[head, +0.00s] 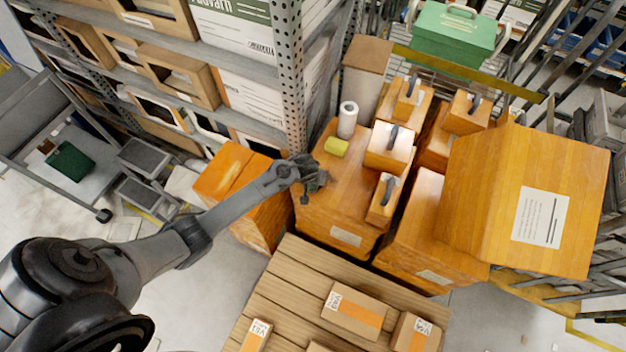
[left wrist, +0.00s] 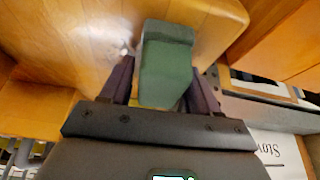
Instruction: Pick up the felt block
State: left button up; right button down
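The felt block, which I take to be the green block (left wrist: 166,65), fills the space between the two fingers of my left gripper (left wrist: 162,85) in the left wrist view. The dark fingers lie along its two sides and look closed on it. In the head view my left gripper (head: 314,184) is at the front left part of a large orange wooden box's top, with a small dark green patch of the block (head: 318,180) showing. The gripper hides most of the block there. I cannot tell whether the block touches the box. My right gripper is not in view.
On the wooden box (head: 345,190) stand a white roll (head: 347,119), a yellow block (head: 336,146) and small handled boxes (head: 388,147). A metal rack post (head: 290,75) rises close behind my left gripper. A slatted pallet (head: 290,285) with cartons lies in front.

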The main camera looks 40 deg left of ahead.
pick_arm(q)
jog(key=c, duration=0.8)
jog(key=shift+r, duration=0.1)
jog(key=shift+r, duration=0.45)
jog(key=r, duration=0.3)
jog(key=shift+d+r+p, duration=0.25)
jog(key=shift+d+p, duration=0.1)
jog(key=shift+d, duration=0.05)
jog(key=d+r, duration=0.2)
jog(key=d, duration=0.1)
jog(key=d+r, duration=0.2)
jog(key=d, duration=0.2)
jog(key=w+d+r, duration=0.1)
jog(key=d+r, duration=0.1)
jog(key=d, duration=0.2)
jog(key=shift+r+b, duration=0.25)
jog(key=shift+b, duration=0.15)
jog(key=o, duration=0.4)
jog(key=shift+w, duration=0.1)
jog(key=shift+c, duration=1.3)
